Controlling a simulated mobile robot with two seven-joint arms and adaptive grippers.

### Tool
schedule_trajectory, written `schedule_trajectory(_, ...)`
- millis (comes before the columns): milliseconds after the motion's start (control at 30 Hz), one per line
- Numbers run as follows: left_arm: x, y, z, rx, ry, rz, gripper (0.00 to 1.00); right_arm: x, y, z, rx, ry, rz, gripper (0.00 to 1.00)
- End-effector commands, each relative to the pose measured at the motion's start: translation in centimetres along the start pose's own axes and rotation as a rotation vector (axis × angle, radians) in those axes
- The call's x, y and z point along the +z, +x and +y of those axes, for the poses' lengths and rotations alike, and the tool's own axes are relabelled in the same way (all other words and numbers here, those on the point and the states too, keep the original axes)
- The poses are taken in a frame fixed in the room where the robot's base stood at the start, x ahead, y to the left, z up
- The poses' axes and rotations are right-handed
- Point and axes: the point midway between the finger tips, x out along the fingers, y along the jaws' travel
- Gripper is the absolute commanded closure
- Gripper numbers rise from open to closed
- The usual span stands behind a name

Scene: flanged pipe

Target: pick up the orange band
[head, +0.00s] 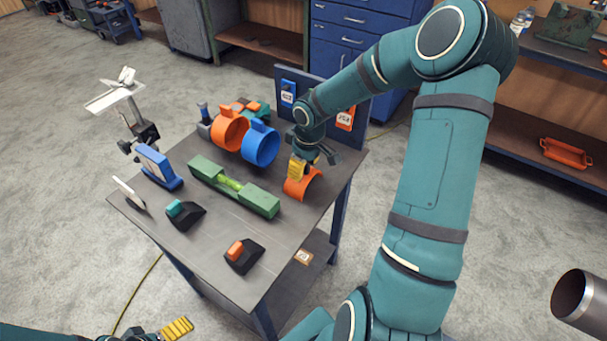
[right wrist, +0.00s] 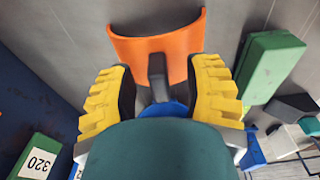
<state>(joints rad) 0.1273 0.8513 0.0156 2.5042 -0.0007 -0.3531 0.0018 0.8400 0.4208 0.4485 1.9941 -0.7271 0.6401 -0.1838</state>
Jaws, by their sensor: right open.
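A curved orange band (head: 304,185) lies on the right side of the table, arched over the top. In the right wrist view the orange band (right wrist: 158,40) has a dark grey upright grip at its near edge. My right gripper (head: 299,169) is over the band, partly hiding it. In the right wrist view its two yellow fingers (right wrist: 160,88) are spread apart, with the grey grip between them and a gap on each side. My left gripper (head: 176,328) shows only in part at the bottom left of the head view; its opening cannot be made out.
An orange ring (head: 229,129) and a blue ring (head: 260,145) stand left of the band. A green block fixture (head: 234,185) lies in the middle. Two black holders (head: 242,256) (head: 184,213) sit nearer the front. A dark panel (head: 326,100) rises behind the table's far right edge.

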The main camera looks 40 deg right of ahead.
Motion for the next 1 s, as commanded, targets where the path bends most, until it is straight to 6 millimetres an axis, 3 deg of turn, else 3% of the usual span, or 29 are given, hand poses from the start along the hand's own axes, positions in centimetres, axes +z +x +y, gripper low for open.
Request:
schedule_trajectory(100,0.0,0.0,0.0,0.000,0.000,0.000,0.05,0.0,-0.1,0.0,0.000,0.000,0.000,0.50)
schedule_trajectory(133,0.0,0.0,0.0,0.000,0.000,0.000,0.05,0.0,-0.1,0.0,0.000,0.000,0.000,0.54)
schedule_trajectory(267,0.0,0.0,0.0,0.000,0.000,0.000,0.05,0.0,-0.1,0.0,0.000,0.000,0.000,0.99)
schedule_trajectory(767,0.0,-0.1,0.0,0.000,0.000,0.000,0.05,0.0,-0.2,0.0,0.000,0.000,0.000,1.00)
schedule_trajectory(1000,0.1,-1.3,0.5,0.000,-0.001,-0.005,0.05,-0.5,-3.9,0.1,0.004,0.000,0.002,1.00)
